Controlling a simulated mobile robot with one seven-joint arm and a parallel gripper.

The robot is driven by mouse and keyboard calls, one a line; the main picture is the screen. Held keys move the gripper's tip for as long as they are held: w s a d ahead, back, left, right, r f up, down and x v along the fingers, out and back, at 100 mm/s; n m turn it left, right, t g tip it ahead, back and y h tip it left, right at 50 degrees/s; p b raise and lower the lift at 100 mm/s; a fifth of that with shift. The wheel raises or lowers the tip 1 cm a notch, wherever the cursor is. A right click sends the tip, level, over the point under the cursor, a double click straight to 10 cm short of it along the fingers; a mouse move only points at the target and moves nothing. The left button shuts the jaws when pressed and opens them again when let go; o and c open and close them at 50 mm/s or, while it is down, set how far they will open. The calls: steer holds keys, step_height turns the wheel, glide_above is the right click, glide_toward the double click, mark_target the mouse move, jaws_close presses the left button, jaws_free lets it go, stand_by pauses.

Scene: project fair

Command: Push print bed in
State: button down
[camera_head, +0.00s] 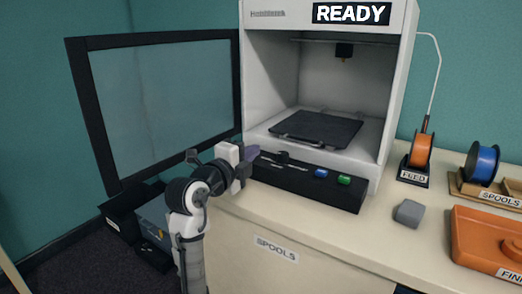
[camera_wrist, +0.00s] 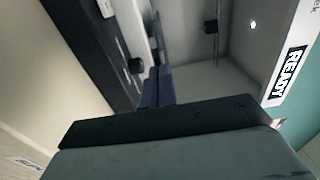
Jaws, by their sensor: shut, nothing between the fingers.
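The print bed (camera_head: 318,128) is a dark flat plate inside the open white printer (camera_head: 255,75), with a bar or handle along its front edge. The bed lies low in the chamber, near the front opening. My gripper (camera_head: 248,154) is at the left front corner of the printer, left of the bed and apart from it. Its dark fingers are shut together and empty, and they also show in the wrist view (camera_wrist: 156,86), pointing toward the chamber. I cannot clearly make out the bed in the wrist view.
The printer door (camera_head: 160,105) stands open at the left. A black control panel (camera_head: 300,182) with blue and green buttons fronts the printer. A grey block (camera_head: 409,212), an orange tray (camera_head: 470,240) and spools (camera_head: 482,163) are at the right.

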steer(key=v, duration=0.2)
steer(key=g+y+p, duration=0.1)
steer(key=p, duration=0.7)
glide_toward(299, 141)
steer(key=p+x, duration=0.1)
steer(key=x, duration=0.1)
steer(key=p+x, duration=0.3)
steer(key=x, duration=0.1)
steer(key=shift+w+d+f+p, duration=0.15)
steer(key=shift+d+f+p, duration=0.05)
steer(key=shift+f+p, duration=0.15)
steer(key=b+x, duration=0.1)
steer(key=x, duration=0.3)
steer(key=shift+w+r+b, duration=0.1)
steer(key=shift+r+b, duration=0.1)
steer(key=shift+b, duration=0.15)
steer(key=shift+r, duration=0.25)
steer(key=shift+f, duration=0.1)
